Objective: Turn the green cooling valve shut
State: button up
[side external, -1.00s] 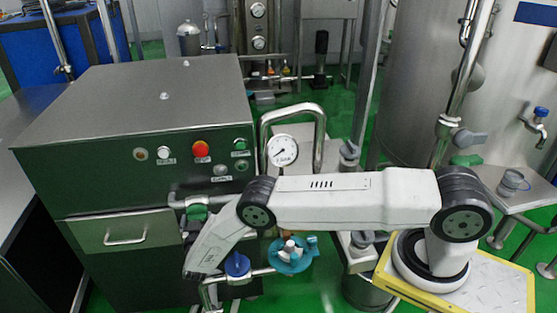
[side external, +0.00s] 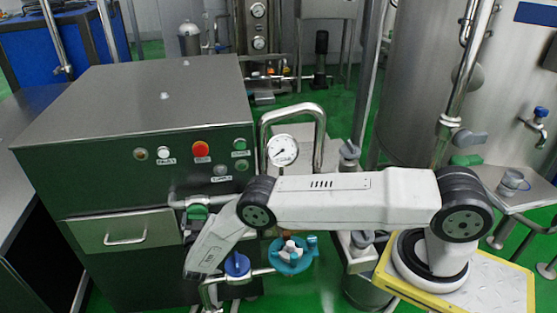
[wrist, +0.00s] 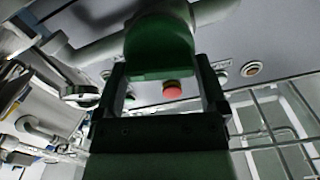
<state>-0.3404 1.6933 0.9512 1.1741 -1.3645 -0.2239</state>
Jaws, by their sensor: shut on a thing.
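The green cooling valve (side external: 197,212) sits on a short steel pipe at the front of the dark green cabinet, just left of my wrist link. In the wrist view the green valve body (wrist: 160,48) fills the space between the two dark fingers of my gripper (wrist: 162,70). One finger is on each side of it, and my gripper is shut on it. In the side view my wrist link hides most of the gripper and part of the valve, so the valve's exact angle cannot be read there.
A blue valve (side external: 237,265) and a teal valve (side external: 291,255) are on pipes below and right of my wrist. A pressure gauge (side external: 282,150) stands by a bent steel pipe. The cabinet front has a red button (side external: 201,149) and a drawer (side external: 122,232).

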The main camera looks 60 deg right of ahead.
jog(key=m, duration=0.4)
jog(key=shift+d+m, duration=0.1)
jog(key=shift+m, duration=0.2)
jog(key=shift+s+f+m, duration=0.1)
jog(key=shift+f+m, duration=0.05)
jog(key=shift+m, duration=2.55)
jog(key=shift+s+f+m, duration=0.1)
jog(key=shift+m, duration=2.6)
jog(key=shift+w, duration=0.1)
jog(key=o, duration=0.9)
jog(key=shift+v, duration=3.9)
